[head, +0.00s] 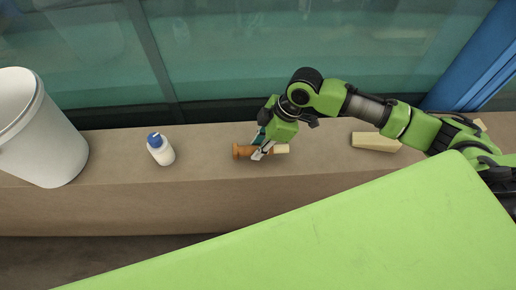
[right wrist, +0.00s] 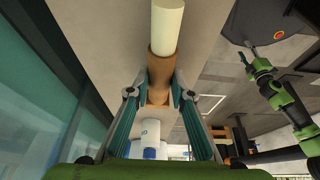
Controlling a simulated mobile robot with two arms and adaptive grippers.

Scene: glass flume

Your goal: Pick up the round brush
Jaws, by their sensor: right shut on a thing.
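The round brush (head: 243,152) lies level along the brown ledge, with a brown wooden handle and a pale cream round end. My right gripper (head: 261,152) is shut on its brown part, one finger on each side. In the right wrist view the brush (right wrist: 161,68) runs up the middle between the fingers of my right gripper (right wrist: 160,92), cream end at the top. Whether it still touches the ledge I cannot tell. My left gripper (right wrist: 250,64) shows small at the right of the right wrist view, away from the brush; its jaws are too small to read.
A white bottle with a blue cap (head: 160,149) stands left of the brush. A white bucket (head: 40,135) stands at the far left. A pale block (head: 375,142) lies to the right, under my arm. The glass wall (head: 220,50) rises behind the ledge.

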